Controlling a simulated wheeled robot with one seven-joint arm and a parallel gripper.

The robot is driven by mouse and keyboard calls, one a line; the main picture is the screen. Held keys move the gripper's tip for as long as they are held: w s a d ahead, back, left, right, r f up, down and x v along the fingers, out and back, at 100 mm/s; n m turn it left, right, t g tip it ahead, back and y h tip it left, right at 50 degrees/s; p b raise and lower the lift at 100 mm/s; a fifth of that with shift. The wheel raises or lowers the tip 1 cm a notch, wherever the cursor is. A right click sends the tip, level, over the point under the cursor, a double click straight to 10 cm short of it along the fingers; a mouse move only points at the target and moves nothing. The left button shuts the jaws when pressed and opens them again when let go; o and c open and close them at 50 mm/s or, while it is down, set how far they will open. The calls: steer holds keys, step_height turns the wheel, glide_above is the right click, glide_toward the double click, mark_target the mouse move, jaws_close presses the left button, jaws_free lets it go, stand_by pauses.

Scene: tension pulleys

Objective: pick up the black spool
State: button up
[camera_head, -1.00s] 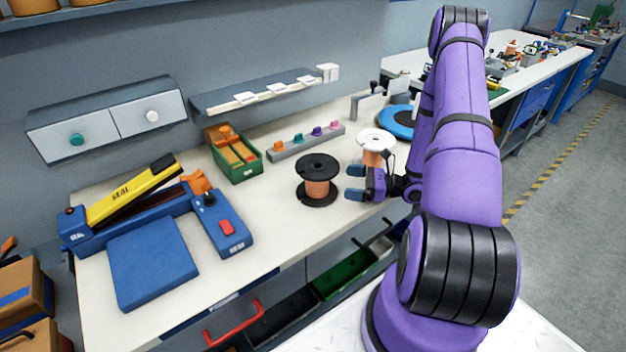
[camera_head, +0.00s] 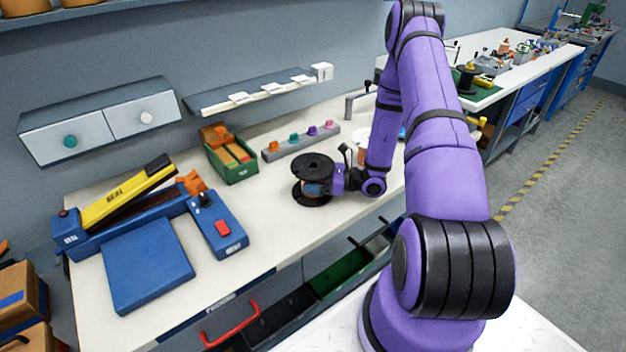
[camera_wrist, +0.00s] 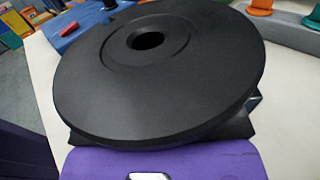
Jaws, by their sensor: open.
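The black spool (camera_head: 313,166), with copper-coloured winding between two black flanges, stands upright on the white workbench. My gripper (camera_head: 314,188) is at the spool's right side, at the height of the winding between the flanges, with its blue fingertip in front of the winding. The jaws are open, and whether they touch the winding cannot be seen. In the wrist view the spool's top flange (camera_wrist: 160,75) with its centre hole fills most of the picture and hides the fingers and winding.
A white spool (camera_head: 362,140) stands behind my arm, partly hidden. A grey rail with coloured knobs (camera_head: 302,141) and a green bin (camera_head: 230,156) lie behind the black spool. A blue sealer (camera_head: 150,262) is at left. Bench between sealer and spool is clear.

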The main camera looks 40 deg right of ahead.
steer(key=c, duration=1.4)
steer(key=shift+r, duration=0.15)
